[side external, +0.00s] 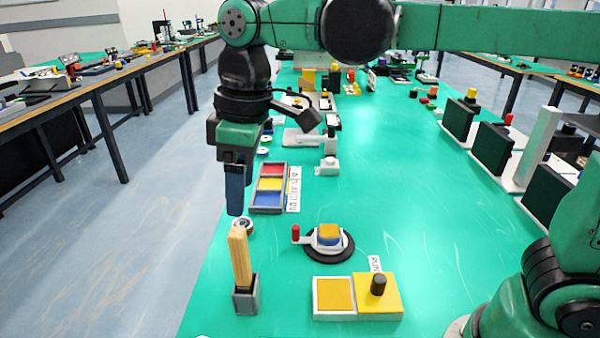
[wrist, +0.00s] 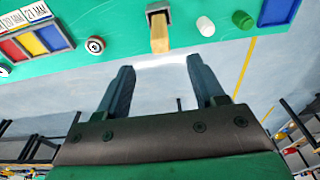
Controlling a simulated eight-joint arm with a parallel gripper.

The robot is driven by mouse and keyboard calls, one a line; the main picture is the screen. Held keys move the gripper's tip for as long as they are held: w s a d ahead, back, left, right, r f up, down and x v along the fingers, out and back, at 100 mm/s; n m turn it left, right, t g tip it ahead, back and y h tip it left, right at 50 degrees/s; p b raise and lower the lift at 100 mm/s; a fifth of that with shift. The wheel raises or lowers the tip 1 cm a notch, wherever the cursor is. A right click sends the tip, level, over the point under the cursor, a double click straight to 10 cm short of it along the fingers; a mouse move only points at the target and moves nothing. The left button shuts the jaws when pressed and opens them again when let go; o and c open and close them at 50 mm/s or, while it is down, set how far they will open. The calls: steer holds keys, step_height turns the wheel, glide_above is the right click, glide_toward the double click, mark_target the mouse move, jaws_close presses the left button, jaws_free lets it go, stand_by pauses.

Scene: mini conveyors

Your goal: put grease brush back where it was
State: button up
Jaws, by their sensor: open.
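The grease brush (side external: 240,255) shows as a pale wooden handle. It stands with a slight tilt in a small dark grey square holder (side external: 247,298) near the front left edge of the green table; its lower end is hidden inside. My gripper (side external: 234,212) points down just above the handle's top, apart from it as far as I can tell. In the wrist view my gripper (wrist: 160,68) has its two fingers spread with nothing between them. The brush handle (wrist: 159,38) lies just beyond the fingertips, near the middle of the gap, and the holder (wrist: 157,8) is at the top edge.
A round black turntable (side external: 330,254) with a red knob stands right of the brush. A yellow box with a black knob (side external: 378,290) is at the front right. A tray of red, yellow and blue compartments (side external: 268,186) lies behind. The table's right middle is clear.

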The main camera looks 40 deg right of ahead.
steer(key=s+d+f+m+t, duration=0.2)
steer(key=d+f+m+t, duration=0.1)
steer(key=d, duration=0.4)
steer(key=s+d+f+m+t+h, duration=0.1)
steer(key=s+d+f+m+t, duration=0.2)
steer(key=d+m, duration=0.3)
steer(key=shift+d+f, duration=0.4)
steer(key=shift+d, duration=0.05)
